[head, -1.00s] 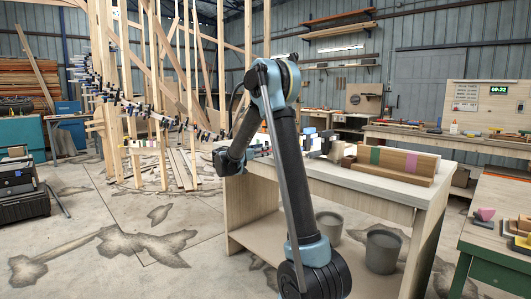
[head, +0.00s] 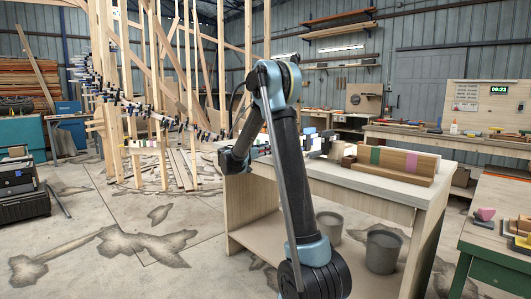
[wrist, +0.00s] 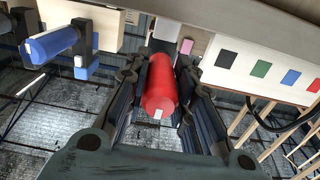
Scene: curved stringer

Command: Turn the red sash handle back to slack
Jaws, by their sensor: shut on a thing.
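The red sash handle (wrist: 159,88) is a red cylinder with a small white mark on its near end. It lies lengthwise between the two dark fingers of my gripper (wrist: 162,64) in the wrist view. My gripper is shut on it, with a finger along each side. The far end of the handle, where it joins its mount, is partly hidden. In the head view my gripper end (head: 232,160) is at the left end of the light wooden bench (head: 350,190); the red handle cannot be made out there.
A blue handle (wrist: 52,44) on a dark clamp sits left of the red one in the wrist view. A pale board with black, green, blue and red squares (wrist: 290,77) is at right. A curved row of clamps (head: 150,112) stands at the back left in the head view.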

